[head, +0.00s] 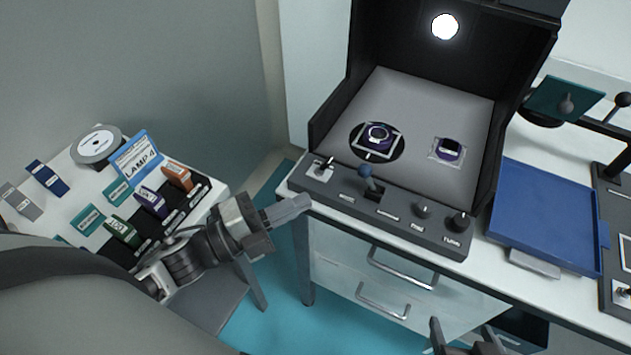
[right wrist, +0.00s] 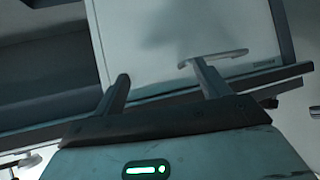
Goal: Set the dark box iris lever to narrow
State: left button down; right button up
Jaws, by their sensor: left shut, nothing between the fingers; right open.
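The dark box (head: 335,110) stands open-fronted on the table, with a control strip (head: 300,183) along its front. My left gripper (head: 303,203) is shut and empty, in front of the strip's left end and apart from the lever. My right gripper (head: 462,328) is open and empty, low in front of the drawers; its two fingers also show in the right wrist view (right wrist: 160,75).
The strip also carries a toggle switch (head: 322,168) and two dark knobs (head: 422,209) (head: 459,221). A side table with coloured blocks (head: 176,177) stands left.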

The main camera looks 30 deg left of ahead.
pick_arm(q)
jog(key=r+p, duration=0.1)
jog(key=p, duration=0.1)
send_over(341, 199)
jog(key=shift+s, duration=0.1)
pick_arm(e)
jog(key=shift+s+r, duration=0.15)
jog(key=shift+r, duration=0.2)
jog(key=shift+d, duration=0.1)
